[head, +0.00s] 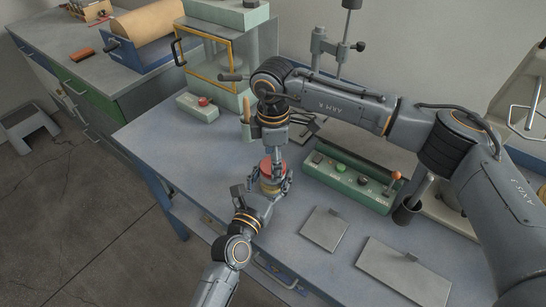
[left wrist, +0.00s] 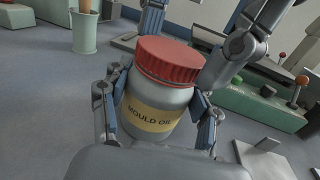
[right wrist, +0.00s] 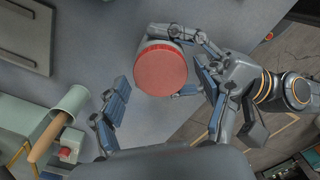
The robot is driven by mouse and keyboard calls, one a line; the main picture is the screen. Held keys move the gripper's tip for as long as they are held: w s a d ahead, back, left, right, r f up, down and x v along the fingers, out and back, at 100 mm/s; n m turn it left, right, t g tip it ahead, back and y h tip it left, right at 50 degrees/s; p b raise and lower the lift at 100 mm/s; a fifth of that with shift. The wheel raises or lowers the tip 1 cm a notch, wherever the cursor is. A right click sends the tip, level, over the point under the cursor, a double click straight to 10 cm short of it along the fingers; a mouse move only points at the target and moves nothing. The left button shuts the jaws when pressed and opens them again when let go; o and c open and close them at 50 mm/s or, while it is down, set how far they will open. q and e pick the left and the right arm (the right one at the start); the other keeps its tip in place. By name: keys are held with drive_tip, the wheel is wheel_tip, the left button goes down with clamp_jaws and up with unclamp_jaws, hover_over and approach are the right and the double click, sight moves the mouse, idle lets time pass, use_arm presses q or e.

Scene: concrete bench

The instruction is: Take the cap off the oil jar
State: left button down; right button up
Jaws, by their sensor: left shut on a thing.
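The oil jar (left wrist: 172,98) is grey with a yellow label reading "MOULD O…" and a red ribbed cap (left wrist: 168,57). The cap is on the jar; it also shows from above in the right wrist view (right wrist: 160,70) and in the head view (head: 267,166). My left gripper (left wrist: 160,112) is shut on the jar's body, one finger on each side, below the cap. My right gripper (right wrist: 166,110) is open, pointing down by the cap. In the right wrist view its fingers are spread wide with the cap slightly beyond the line between them. Its fingertips are partly hidden in the head view.
A green control box (head: 345,180) with buttons and a lever stands right of the jar. Two flat grey plates (head: 325,228) lie at the front right. A pale green cup with a wooden handle (right wrist: 68,112) and a red-button box (head: 199,106) stand behind. The bench left of the jar is clear.

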drive_tip(key=c, duration=1)
drive_tip(key=n, duration=0.6)
drive_tip(key=shift+c, duration=0.2)
drive_tip(key=n, duration=0.9)
drive_tip(key=shift+n, duration=0.4)
drive_tip(key=n, duration=0.3)
drive_tip(key=shift+r+n, duration=0.1)
drive_tip(key=shift+n, duration=0.3)
drive_tip(key=n, duration=0.7)
drive_tip(key=shift+n, duration=0.3)
drive_tip(key=n, duration=0.5)
drive_tip(key=shift+n, duration=0.3)
drive_tip(key=n, duration=0.3)
drive_tip(key=shift+n, duration=0.4)
drive_tip(key=n, duration=0.7)
drive_tip(key=shift+n, duration=0.3)
drive_tip(key=n, duration=0.3)
drive_tip(key=shift+n, duration=0.4)
drive_tip(key=n, duration=0.6)
